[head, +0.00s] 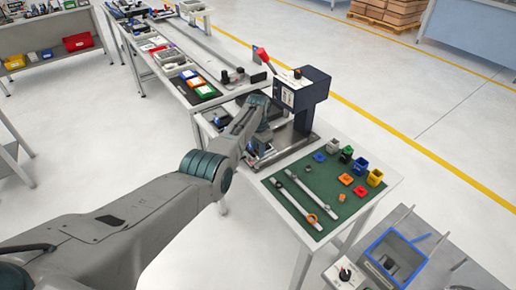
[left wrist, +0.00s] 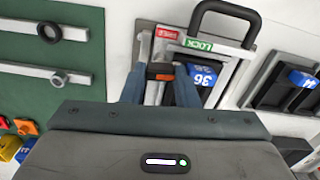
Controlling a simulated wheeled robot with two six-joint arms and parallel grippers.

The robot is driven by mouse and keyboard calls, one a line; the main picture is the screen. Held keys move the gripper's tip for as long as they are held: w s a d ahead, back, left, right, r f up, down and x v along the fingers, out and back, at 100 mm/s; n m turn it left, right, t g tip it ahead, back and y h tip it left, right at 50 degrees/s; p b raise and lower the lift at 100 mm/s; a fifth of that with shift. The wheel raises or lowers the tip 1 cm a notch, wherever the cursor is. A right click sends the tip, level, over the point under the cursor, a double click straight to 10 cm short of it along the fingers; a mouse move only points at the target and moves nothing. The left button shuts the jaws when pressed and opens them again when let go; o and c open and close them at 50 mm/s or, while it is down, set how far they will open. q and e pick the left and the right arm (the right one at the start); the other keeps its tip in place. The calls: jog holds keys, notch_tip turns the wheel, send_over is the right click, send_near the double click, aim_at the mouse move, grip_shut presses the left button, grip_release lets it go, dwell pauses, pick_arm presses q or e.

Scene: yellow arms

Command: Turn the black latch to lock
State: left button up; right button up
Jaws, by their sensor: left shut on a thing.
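A blue block marked 36 (left wrist: 203,75) lies just right of the right finger. In the head view my left gripper (head: 258,142) reaches down to the fixture, and the arm hides the latch. My right gripper is not in view.
A black U-shaped handle (left wrist: 228,10) rises behind the labels. A dark press with a red lever (head: 312,88) stands behind the gripper. A green mat (head: 322,178) with grey rails, a ring and several coloured blocks lies to the right. Another black fixture (left wrist: 275,85) is close by.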

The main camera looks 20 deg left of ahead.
pick_arm(q)
jog(key=shift+r+m, duration=0.1)
jog(key=shift+m, duration=0.5)
jog(key=o, duration=1)
jog(key=shift+s+r, duration=0.1)
